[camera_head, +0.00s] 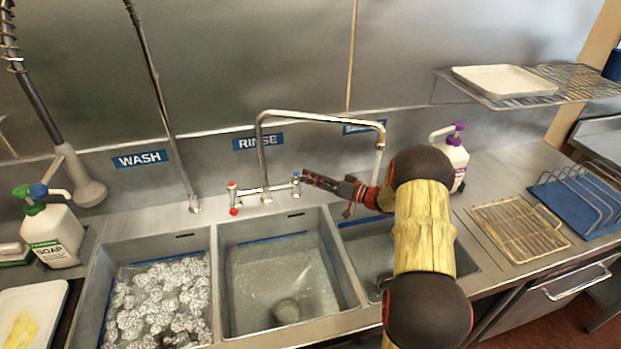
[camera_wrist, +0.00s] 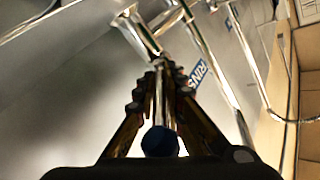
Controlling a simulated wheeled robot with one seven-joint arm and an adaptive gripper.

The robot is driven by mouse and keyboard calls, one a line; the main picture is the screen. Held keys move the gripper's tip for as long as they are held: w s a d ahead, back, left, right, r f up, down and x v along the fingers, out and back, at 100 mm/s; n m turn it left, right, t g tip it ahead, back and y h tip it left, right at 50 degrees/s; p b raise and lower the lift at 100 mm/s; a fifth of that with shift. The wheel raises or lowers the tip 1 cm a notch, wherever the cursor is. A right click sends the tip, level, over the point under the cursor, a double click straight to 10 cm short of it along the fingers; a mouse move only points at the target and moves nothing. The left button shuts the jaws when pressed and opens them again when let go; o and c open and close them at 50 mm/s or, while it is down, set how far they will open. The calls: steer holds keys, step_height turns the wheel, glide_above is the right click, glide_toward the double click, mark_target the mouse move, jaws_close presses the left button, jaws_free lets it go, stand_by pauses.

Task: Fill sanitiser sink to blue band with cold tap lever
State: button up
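The cold tap lever (camera_head: 296,178) has a blue marking and sits right of the red-marked lever at the tap base. In the wrist view the chrome lever with its round blue end (camera_wrist: 160,142) lies between my fingers. My gripper (camera_head: 305,179) is closed in on the lever, its fingertips (camera_wrist: 160,76) on both sides of the chrome. The spout (camera_head: 330,116) reaches over the sanitiser sink (camera_head: 400,240), and a thin pale stream seems to fall from its end. Part of a blue band (camera_head: 362,219) shows on that sink's back wall. My arm hides much of this sink, so its water level is unclear.
The rinse sink (camera_head: 342,262) holds clear water, and the wash sink (camera_head: 213,262) is full of foam. A soap bottle (camera_head: 52,237) stands left, a purple-topped bottle (camera_head: 457,158) right behind my arm. A wire rack (camera_head: 519,229) lies on the right counter.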

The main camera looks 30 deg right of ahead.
steer(key=o, duration=0.4)
steer(key=shift+o, duration=0.2)
steer(key=v, duration=1.2)
